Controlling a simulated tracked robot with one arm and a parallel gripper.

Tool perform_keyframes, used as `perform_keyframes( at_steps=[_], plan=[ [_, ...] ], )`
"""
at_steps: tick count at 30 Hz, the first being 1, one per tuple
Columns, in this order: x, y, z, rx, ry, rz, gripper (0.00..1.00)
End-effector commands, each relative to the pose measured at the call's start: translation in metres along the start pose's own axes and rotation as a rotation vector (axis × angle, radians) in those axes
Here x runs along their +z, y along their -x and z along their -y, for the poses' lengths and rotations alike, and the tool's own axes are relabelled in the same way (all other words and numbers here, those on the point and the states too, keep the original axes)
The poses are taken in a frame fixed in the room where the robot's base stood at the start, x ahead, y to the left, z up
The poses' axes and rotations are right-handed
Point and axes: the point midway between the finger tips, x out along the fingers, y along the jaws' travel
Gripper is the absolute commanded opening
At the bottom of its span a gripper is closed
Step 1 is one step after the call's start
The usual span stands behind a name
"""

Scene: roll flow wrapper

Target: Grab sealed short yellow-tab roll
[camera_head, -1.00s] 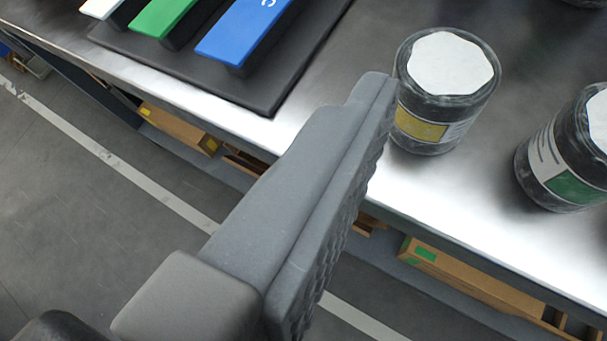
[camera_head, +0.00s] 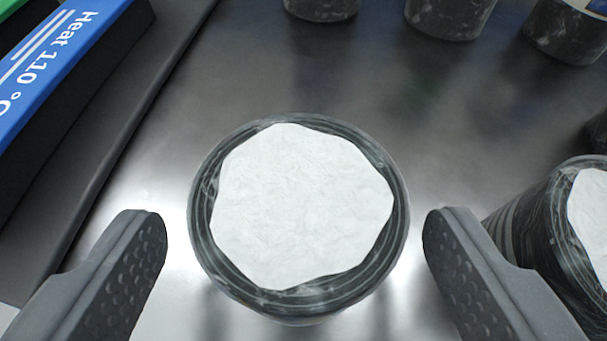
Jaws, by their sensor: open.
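A short dark roll (camera_head: 300,210) in clear wrap, with a white paper disc on top, stands upright on the metal table in the middle of the view. Its side label is hidden from this angle; the earlier frame shows a yellow patch on it. My gripper (camera_head: 295,235) is open, with one finger to the left of the roll and one to the right. A gap shows between each finger and the roll, so neither appears to touch it.
Another wrapped roll (camera_head: 555,225) stands close beside the right finger. Several dark rolls (camera_head: 450,15) stand at the back. Bare metal table (camera_head: 390,95) lies behind the roll.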

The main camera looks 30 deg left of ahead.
Motion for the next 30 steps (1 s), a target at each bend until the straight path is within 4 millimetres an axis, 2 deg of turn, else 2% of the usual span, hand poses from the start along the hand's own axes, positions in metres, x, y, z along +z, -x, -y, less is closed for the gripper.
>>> perform_keyframes(
  at_steps=[5,13,21,22,27,30],
  plan=[
    [-0.002,-0.014,-0.002,0.000,0.001,-0.002,0.75],
    [-0.004,-0.047,-0.003,-0.002,0.001,-0.002,0.75],
    [-0.006,-0.050,-0.003,0.000,0.001,-0.002,0.75],
    [-0.006,-0.050,-0.003,-0.001,0.001,-0.002,0.72],
    [-0.005,-0.050,-0.003,-0.001,0.001,-0.001,0.24],
    [-0.005,-0.050,-0.003,-0.001,0.001,-0.001,0.23]
  ],
)
